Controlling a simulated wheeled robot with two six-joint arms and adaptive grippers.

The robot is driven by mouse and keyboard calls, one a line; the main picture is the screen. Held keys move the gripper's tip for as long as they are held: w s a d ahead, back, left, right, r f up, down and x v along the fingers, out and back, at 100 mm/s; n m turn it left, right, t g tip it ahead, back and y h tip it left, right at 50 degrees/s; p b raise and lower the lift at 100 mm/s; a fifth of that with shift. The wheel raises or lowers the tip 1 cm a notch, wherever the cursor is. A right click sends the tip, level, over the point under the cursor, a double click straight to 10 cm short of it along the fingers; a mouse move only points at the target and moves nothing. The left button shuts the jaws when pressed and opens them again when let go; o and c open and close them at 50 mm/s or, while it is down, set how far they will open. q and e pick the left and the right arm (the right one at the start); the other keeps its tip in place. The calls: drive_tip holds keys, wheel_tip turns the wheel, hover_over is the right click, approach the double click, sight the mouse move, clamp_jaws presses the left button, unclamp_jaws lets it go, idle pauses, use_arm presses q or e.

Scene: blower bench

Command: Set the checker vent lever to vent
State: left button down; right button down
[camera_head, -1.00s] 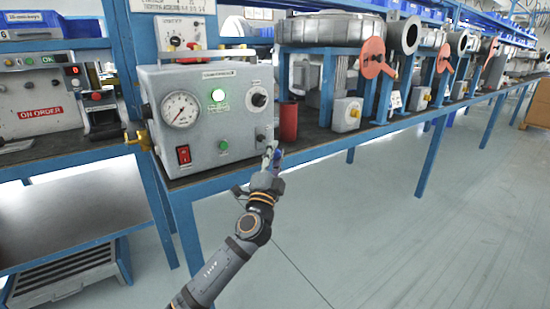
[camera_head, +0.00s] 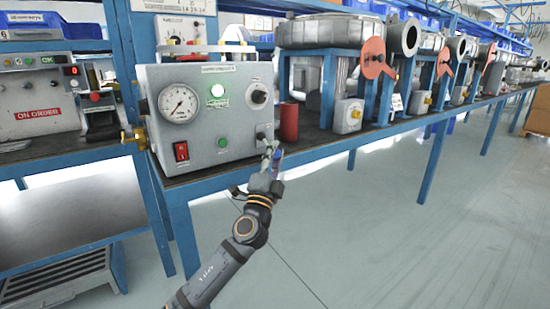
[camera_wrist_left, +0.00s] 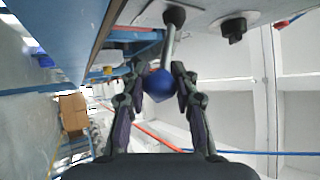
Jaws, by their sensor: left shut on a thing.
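The checker is a grey box (camera_head: 205,128) on the blue-framed bench, with a round gauge, a lit green lamp and a red switch on its front. The vent lever, a metal rod (camera_wrist_left: 169,42) from a black boss with a blue ball end (camera_wrist_left: 158,85), shows in the left wrist view. My left gripper (camera_head: 273,153) is at the box's lower right front corner. Its fingers (camera_wrist_left: 160,82) are shut on the blue ball from both sides. In the head view the gripper mostly hides the lever, and I cannot read its setting mark. My right gripper is not in view.
A red cylinder (camera_head: 288,122) stands close to the box's right side. A black knob (camera_wrist_left: 233,27) is beside the lever's boss. Blower units with orange discs (camera_head: 376,58) line the bench to the right. The floor in front is clear.

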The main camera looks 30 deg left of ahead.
use_arm(q)
drive_tip(key=shift+f, duration=0.2)
idle(0.6)
drive_tip(key=c, duration=1)
unclamp_jaws()
drive_tip(key=shift+r, duration=0.1)
drive_tip(key=shift+s, duration=0.1)
drive_tip(key=v, duration=1.2)
drive_tip(key=shift+a, duration=0.1)
